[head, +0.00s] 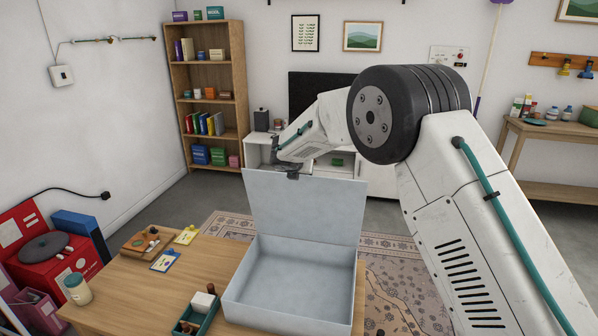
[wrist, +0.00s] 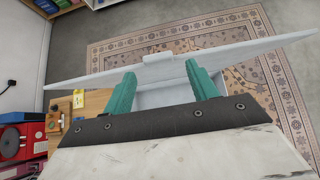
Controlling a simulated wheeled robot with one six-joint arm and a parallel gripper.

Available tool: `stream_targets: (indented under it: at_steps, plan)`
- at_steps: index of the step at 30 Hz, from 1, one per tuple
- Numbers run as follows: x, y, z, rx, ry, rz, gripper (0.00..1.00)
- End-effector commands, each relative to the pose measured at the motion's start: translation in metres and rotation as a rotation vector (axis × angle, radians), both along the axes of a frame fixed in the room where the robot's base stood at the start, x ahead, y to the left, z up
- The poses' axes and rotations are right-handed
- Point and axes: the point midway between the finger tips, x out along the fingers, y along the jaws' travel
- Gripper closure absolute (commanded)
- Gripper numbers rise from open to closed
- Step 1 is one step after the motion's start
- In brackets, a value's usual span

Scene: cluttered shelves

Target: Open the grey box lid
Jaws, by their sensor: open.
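The grey box (head: 290,287) stands on the wooden table, and its inside looks empty. Its lid (head: 305,205) stands up at the back edge, roughly upright, with the inner face toward the head camera. My gripper (head: 288,168) is at the lid's top edge, mostly behind it in the head view. In the wrist view the lid (wrist: 185,62) appears as a long pale edge with a small tab in the middle. The open teal fingers of my gripper (wrist: 163,85) point at it, one on each side of the tab. I cannot tell whether they touch the lid.
A red record player (head: 50,255) is at the left. A patterned rug (head: 395,260) lies on the floor behind.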

Motion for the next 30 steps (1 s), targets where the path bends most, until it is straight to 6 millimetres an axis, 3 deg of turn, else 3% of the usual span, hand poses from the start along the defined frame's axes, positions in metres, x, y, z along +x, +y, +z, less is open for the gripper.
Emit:
stream_targets:
  at_steps: [5, 16, 27, 30]
  plan:
    - [-0.010, 0.003, 0.009, 0.000, 0.000, 0.000, 0.42]
    - [-0.053, 0.013, 0.045, 0.000, -0.001, 0.001, 0.42]
    - [-0.059, 0.014, 0.049, 0.000, 0.000, 0.000, 0.42]
    - [-0.060, 0.011, 0.052, 0.009, -0.001, -0.013, 0.70]
